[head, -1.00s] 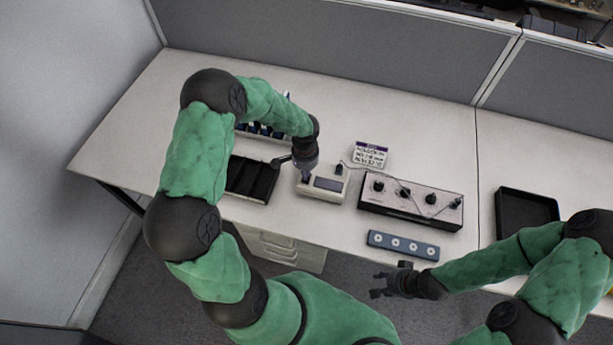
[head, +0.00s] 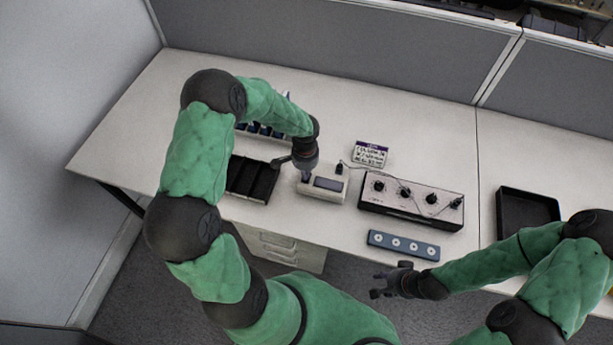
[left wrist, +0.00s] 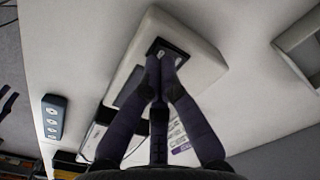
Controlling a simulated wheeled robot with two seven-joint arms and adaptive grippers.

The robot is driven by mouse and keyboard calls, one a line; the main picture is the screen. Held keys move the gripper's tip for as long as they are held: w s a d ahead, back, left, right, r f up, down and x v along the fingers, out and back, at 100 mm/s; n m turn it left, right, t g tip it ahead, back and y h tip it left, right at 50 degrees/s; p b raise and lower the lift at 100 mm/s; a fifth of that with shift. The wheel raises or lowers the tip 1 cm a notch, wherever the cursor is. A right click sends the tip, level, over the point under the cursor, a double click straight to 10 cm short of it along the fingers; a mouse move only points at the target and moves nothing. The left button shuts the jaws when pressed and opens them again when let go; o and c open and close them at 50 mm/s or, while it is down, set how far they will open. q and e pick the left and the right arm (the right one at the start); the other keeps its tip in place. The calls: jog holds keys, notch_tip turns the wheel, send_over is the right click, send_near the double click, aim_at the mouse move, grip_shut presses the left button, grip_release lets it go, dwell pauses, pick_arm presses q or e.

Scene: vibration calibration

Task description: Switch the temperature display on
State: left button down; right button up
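The temperature display (head: 336,193) is a small white box with a grey screen (head: 327,183), near the front of the desk. No digits can be made out on it. In the left wrist view the box (left wrist: 196,58) carries a black rocker switch (left wrist: 177,50) in a dark frame. My left gripper (head: 306,178) points down at the left end of the box. In the left wrist view its fingertips (left wrist: 160,66) are together, at or just over the switch. I cannot tell whether they touch it. My right gripper (head: 378,284) is open and empty in front of the desk.
Right of the display stands a box with several black knobs (head: 415,215) and a cable. A blue strip with several round sockets (head: 404,246) lies before it. A black divided tray (head: 251,180) is at left, an empty black tray (head: 526,212) at right, and a label card (head: 370,155) behind.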

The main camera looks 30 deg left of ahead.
pick_arm(q)
jog(key=shift+f+b, duration=0.75)
jog(key=shift+f, duration=0.2)
dwell(0.6)
jog(key=shift+r, duration=0.15)
jog(key=shift+r+p, duration=2.4)
jog(key=shift+r, duration=1)
jog(key=shift+s+f, duration=0.1)
